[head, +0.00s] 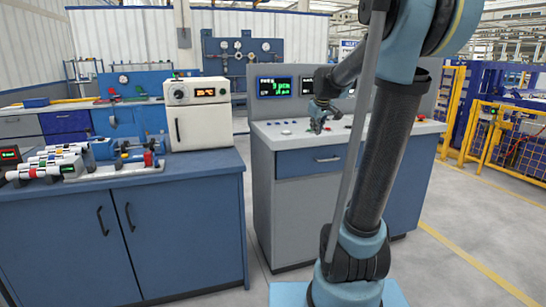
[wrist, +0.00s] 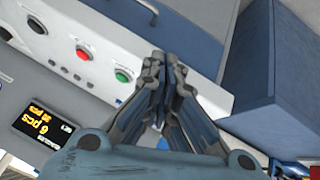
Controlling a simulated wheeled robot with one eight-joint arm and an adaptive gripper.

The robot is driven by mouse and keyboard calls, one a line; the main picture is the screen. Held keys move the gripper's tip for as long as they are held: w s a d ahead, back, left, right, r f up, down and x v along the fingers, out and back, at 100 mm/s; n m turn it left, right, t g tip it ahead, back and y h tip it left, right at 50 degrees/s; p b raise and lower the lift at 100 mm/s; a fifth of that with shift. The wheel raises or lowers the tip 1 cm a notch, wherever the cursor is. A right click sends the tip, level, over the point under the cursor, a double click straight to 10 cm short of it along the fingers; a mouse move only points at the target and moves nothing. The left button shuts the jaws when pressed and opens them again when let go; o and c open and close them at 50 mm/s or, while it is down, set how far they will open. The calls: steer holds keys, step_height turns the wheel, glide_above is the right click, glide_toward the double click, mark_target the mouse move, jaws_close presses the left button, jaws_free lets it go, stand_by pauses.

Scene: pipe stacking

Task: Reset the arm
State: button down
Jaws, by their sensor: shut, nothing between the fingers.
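My gripper (head: 317,116) hangs in front of the grey control console in the head view, pointing down over its worktop. In the wrist view my gripper (wrist: 160,62) has its fingertips together, with nothing held between them. My arm stands upright in the right half of the head view and hides part of the console. No pipe shows in or near the fingers.
The console worktop (head: 275,135) carries buttons, including a red button (wrist: 83,52) and a green button (wrist: 123,75). A blue cabinet (head: 60,220) at left bears a white oven-like machine (head: 198,114) and several pipe-like parts (head: 50,165). Yellow fencing (head: 505,140) stands at right.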

steer(key=s+f+m+g, duration=0.1)
steer(key=s+f+m, duration=0.1)
steer(key=s+f, duration=0.5)
steer(key=s+f+m+g, duration=0.2)
steer(key=s+f, duration=0.5)
steer(key=s, duration=1.1)
steer(key=s+f+m+g, duration=0.1)
steer(key=s+f+m, duration=0.1)
steer(key=s+f, duration=0.5)
steer(key=s, duration=0.5)
steer(key=shift+s+d+g, duration=0.2)
steer(key=shift+s+g, duration=0.15)
steer(key=shift+g, duration=0.05)
steer(key=shift+w+f, duration=0.2)
steer(key=shift+w, duration=0.3)
